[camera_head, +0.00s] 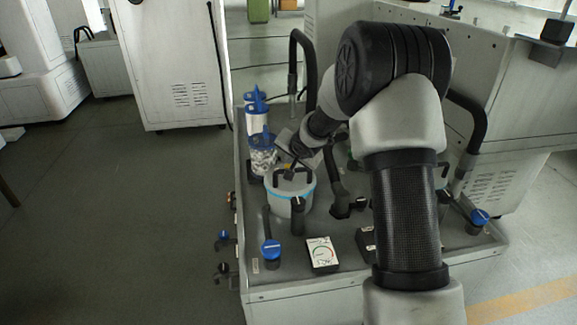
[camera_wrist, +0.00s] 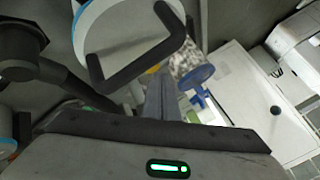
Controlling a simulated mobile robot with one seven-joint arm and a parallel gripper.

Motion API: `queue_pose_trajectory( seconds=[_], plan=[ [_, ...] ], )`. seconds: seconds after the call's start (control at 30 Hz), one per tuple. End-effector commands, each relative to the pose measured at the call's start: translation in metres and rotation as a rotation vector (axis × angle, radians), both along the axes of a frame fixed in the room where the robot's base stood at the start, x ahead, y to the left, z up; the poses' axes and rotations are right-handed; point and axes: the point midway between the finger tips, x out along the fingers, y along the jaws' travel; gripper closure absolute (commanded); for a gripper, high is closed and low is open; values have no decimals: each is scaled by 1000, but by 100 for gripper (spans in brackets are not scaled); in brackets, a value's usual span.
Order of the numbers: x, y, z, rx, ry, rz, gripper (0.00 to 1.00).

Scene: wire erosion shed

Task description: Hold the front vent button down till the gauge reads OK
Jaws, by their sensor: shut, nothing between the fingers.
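A blue round button (camera_head: 270,250) on a dark stem stands at the front left of the grey cabinet top. I cannot tell for sure that it is the front vent button; another blue button (camera_head: 480,216) stands at the right. A white gauge (camera_head: 322,253) with a coloured arc lies to the right of the front one; its reading is too small to tell. My gripper (camera_head: 290,165) is behind the front button, by the black-handled white canister (camera_head: 280,203). In the wrist view my gripper (camera_wrist: 162,90) is shut and empty, beside the canister's handle (camera_wrist: 140,62).
Blue-topped bottles (camera_head: 256,112) stand at the back left, with a clear blue-lidded jar (camera_head: 262,158) in front of them. Black bent pipes (camera_head: 303,60) rise behind. My arm hides part of the cabinet's right half. The floor at left is open.

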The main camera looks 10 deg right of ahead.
Motion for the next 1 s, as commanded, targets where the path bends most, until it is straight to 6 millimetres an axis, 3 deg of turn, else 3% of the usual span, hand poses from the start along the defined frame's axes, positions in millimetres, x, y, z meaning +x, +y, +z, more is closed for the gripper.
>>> queue_pose_trajectory(
  seconds=[1.0],
  plan=[
    [0,0,-11,0,2,1,100]
  ],
)
